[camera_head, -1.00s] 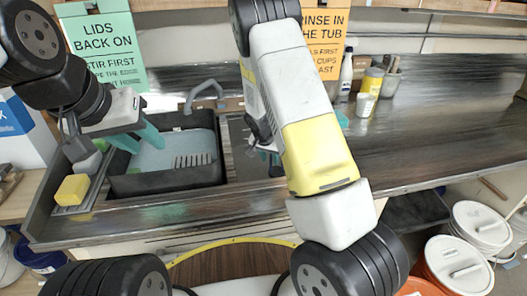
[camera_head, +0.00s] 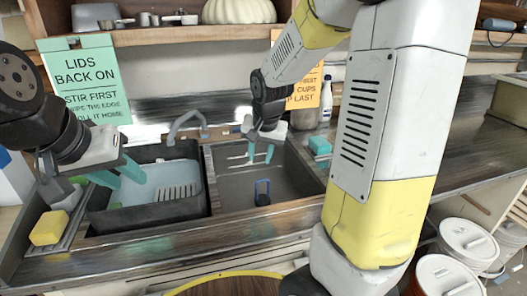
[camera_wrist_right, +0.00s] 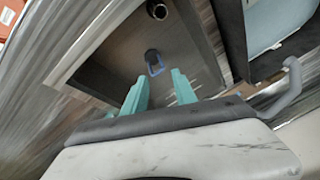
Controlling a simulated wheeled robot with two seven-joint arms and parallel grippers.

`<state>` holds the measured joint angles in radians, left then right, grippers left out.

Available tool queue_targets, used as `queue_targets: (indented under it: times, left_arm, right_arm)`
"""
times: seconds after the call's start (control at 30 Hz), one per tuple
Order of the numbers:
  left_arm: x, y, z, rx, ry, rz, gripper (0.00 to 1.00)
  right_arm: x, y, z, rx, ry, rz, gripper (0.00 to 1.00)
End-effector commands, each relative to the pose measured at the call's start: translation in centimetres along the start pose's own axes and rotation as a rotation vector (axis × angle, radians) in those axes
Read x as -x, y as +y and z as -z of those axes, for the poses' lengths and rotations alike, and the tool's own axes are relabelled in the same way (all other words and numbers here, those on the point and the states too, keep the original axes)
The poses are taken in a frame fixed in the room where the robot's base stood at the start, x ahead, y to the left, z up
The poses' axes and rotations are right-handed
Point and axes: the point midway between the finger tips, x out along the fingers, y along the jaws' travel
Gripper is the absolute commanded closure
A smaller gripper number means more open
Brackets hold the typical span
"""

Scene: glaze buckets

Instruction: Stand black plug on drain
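The black plug (camera_head: 262,192), with a blue loop handle, sits on the floor of the right-hand sink basin. It also shows in the right wrist view (camera_wrist_right: 153,58), a little beyond the fingertips. A dark round drain (camera_wrist_right: 158,9) with a metal rim lies apart from the plug, at the top of the wrist view. I cannot make out the drain in the head view. My right gripper (camera_head: 260,158) is open and empty above the right basin, behind the plug. My left gripper (camera_head: 120,178) is open and empty at the left basin.
The left basin (camera_head: 103,222) holds pale water and a ribbed rack. A yellow sponge (camera_head: 48,228) lies left of it. A faucet (camera_head: 188,122) stands behind the basins. A teal block (camera_head: 319,145) and a spray bottle (camera_head: 326,98) are to the right.

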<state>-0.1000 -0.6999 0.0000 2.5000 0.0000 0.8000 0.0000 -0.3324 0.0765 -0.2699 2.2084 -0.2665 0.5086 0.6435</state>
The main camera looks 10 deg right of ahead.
Motion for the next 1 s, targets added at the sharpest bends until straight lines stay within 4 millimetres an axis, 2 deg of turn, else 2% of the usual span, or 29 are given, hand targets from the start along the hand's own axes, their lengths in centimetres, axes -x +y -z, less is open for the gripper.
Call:
queue_targets:
  times: [0.03, 0.2, 0.4, 0.5, 0.7, 1.0]
  left_arm:
    - [0.0, 0.0, 0.0, 0.0, 0.0, 0.0, 0.64]
    - [0.0, 0.0, 0.0, 0.0, 0.0, 0.0, 0.64]
    - [0.0, 0.0, 0.0, 0.0, 0.0, 0.0, 0.64]
    - [0.0, 0.0, 0.0, 0.0, 0.0, 0.0, 0.64]
    - [0.0, 0.0, 0.0, 0.0, 0.0, 0.0, 0.64]
    - [0.0, 0.0, 0.0, 0.0, 0.0, 0.0, 0.64]
  right_arm:
    - [2.2, 0.4, -0.6, 0.018, 0.009, 0.029, 0.67]
    - [8.2, 1.5, -3.7, 0.117, 0.029, 0.104, 0.67]
    - [13.8, 2.9, -8.3, 0.257, 0.079, 0.167, 0.67]
    - [15.6, 3.5, -10.5, 0.322, 0.104, 0.184, 0.67]
    - [17.3, 4.0, -13.2, 0.406, 0.138, 0.196, 0.67]
    - [17.5, 4.1, -13.6, 0.422, 0.141, 0.197, 0.67]
